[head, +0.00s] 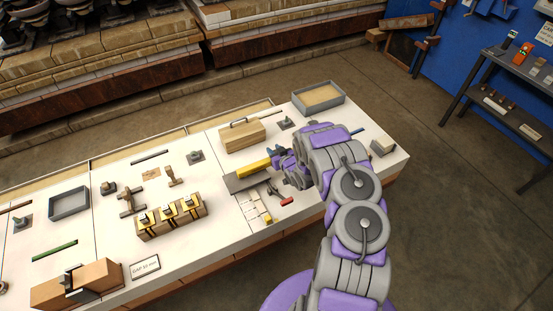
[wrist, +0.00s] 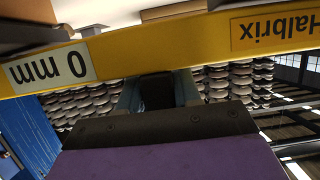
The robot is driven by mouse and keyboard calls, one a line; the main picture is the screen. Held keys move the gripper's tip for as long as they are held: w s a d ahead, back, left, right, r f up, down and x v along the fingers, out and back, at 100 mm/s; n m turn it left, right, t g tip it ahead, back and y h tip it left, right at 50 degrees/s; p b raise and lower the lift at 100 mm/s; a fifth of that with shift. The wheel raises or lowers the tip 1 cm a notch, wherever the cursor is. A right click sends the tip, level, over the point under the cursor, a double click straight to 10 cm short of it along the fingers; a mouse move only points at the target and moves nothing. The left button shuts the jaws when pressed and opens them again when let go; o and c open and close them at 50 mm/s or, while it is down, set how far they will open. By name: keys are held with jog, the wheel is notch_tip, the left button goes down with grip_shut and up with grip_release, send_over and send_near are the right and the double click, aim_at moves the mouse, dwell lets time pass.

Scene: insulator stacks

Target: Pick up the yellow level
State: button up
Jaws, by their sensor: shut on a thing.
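The yellow level (head: 252,169) is a bar over the right part of the white workbench, beside a wooden block with a handle (head: 243,136). My gripper (head: 276,163) is shut on the level's right-hand part. In the wrist view the level (wrist: 165,50) crosses the upper picture, with an upside-down "0 mm" label and a "Halbrix" label. There my gripper (wrist: 158,92) meets its edge between the labels. The fingertips are partly hidden by the level. I cannot tell how high the level is above the bench.
A grey flat plate (head: 236,184) lies just below the level. Small pale pieces (head: 253,207) and a red-headed tool (head: 286,201) lie in front. A wooden block with yellow-black fittings (head: 171,218) stands left. A grey tray (head: 319,98) stands at the back right.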

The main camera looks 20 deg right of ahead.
grip_shut()
jog(key=shift+r, duration=0.1)
